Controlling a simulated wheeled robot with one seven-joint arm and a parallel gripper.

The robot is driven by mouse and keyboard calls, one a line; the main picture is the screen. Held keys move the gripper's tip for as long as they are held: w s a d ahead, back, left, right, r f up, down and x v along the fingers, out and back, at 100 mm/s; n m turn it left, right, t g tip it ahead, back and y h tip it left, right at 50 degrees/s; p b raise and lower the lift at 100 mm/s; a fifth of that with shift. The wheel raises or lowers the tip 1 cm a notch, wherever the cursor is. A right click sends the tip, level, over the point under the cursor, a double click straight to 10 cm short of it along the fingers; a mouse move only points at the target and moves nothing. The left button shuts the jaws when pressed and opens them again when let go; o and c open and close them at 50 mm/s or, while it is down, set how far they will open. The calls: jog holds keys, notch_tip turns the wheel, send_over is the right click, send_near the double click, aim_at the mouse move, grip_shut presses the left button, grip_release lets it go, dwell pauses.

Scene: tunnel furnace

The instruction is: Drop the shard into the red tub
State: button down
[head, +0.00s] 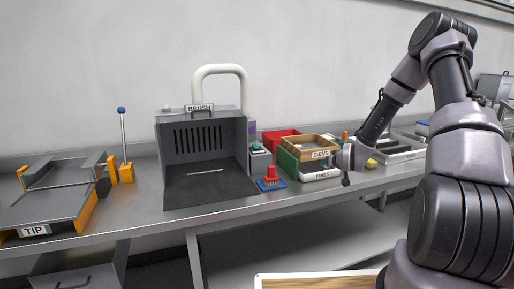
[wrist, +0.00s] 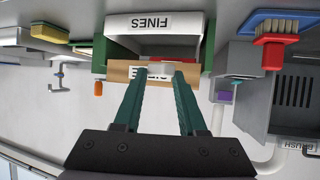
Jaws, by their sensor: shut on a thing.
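My gripper (head: 346,181) hangs beside the right end of the wooden sieve (head: 318,143). In the wrist view my gripper (wrist: 161,70) has its green fingers closed on a small pale grey piece, which looks like the shard (wrist: 161,68). The sieve's wooden wall (wrist: 121,72) lies behind the fingertips, its label partly covered. The shard cannot be made out in the head view. The red tub (head: 282,134) stands at the back, left of and behind the sieve.
The sieve rests on a green tub (head: 287,165), by a white FINES container (head: 321,174). The grey BRUSH booth (head: 203,181) and TIP tray (head: 55,211) stand further left. A yellow object (head: 371,163) lies right.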

jog(key=s+a+r, duration=0.2)
jog(key=s+r, duration=0.2)
jog(key=s, duration=0.7)
jog(key=shift+a+r+m+h, duration=0.15)
jog(key=shift+r+m+h, duration=0.1)
jog(key=shift+m+h, duration=0.15)
